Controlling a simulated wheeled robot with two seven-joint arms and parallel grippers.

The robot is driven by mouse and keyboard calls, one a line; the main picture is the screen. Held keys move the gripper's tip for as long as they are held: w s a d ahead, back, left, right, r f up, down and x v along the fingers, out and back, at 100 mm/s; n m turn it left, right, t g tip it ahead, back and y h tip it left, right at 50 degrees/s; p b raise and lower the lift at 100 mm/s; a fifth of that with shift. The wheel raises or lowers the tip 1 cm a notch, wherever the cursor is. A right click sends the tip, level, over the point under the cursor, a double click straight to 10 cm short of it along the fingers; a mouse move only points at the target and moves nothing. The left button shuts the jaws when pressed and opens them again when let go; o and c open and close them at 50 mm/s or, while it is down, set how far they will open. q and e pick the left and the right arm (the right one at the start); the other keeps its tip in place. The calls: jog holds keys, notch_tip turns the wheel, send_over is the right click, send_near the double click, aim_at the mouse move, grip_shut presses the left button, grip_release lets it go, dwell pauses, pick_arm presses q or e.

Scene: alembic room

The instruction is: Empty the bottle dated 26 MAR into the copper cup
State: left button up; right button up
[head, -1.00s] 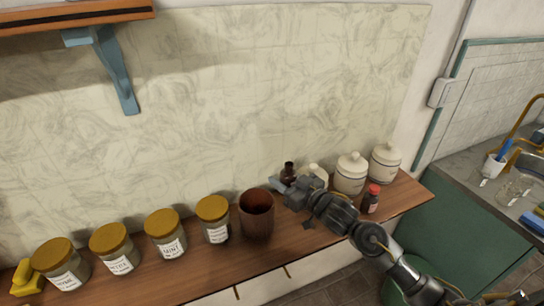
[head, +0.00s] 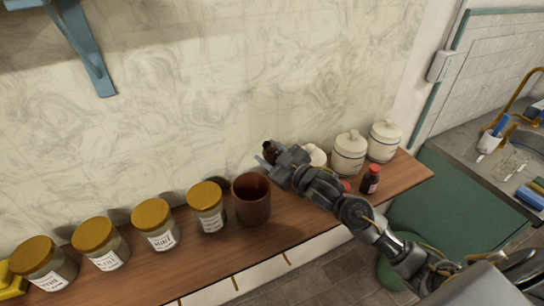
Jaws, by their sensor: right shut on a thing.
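The copper cup (head: 251,207) stands upright on the wooden shelf, a dark reddish-brown open vessel right of the gold-lidded jars. My right gripper (head: 268,164) is shut on a small dark brown bottle (head: 269,148), whose neck and top show above the fingers. It is just beyond and right of the cup's rim, apart from it, and the bottle looks about upright. The bottle's label and date are hidden by the gripper. Another dark bottle with a red cap (head: 371,180) stands on the shelf at the right. My left gripper is not in view.
Several labelled glass jars (head: 208,208) with gold lids line the shelf (head: 295,222) left of the cup. White crocks (head: 349,154) stand at the right, partly behind my arm. A red cap (head: 346,186) shows beside my arm. A blue bracket (head: 85,45) hangs upper left.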

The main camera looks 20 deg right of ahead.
jog(key=shift+s+a+f+n+b, duration=0.1)
jog(key=shift+a+f+n+b, duration=0.05)
jog(key=shift+n+b, duration=0.55)
jog(key=n+b, duration=0.2)
jog(key=b, duration=0.1)
jog(key=shift+d, duration=0.3)
jog(key=n+b, duration=0.3)
jog(key=shift+d+r+n+t+b, duration=0.1)
jog(key=shift+r+n+t+b, duration=0.2)
jog(key=shift+r+n+b, duration=0.35)
jog(key=shift+n+b, duration=0.85)
jog(key=shift+r+p, duration=0.15)
jog(key=shift+p, duration=0.2)
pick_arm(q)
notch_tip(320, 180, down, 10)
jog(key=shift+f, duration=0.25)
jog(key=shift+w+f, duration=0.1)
pick_arm(e)
jog(key=shift+r+n, duration=0.4)
jog(key=shift+n, duration=0.1)
pick_arm(q)
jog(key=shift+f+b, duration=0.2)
jog(key=shift+b, duration=0.1)
pick_arm(e)
jog(key=shift+r+n, duration=0.1)
jog(key=shift+n, duration=0.2)
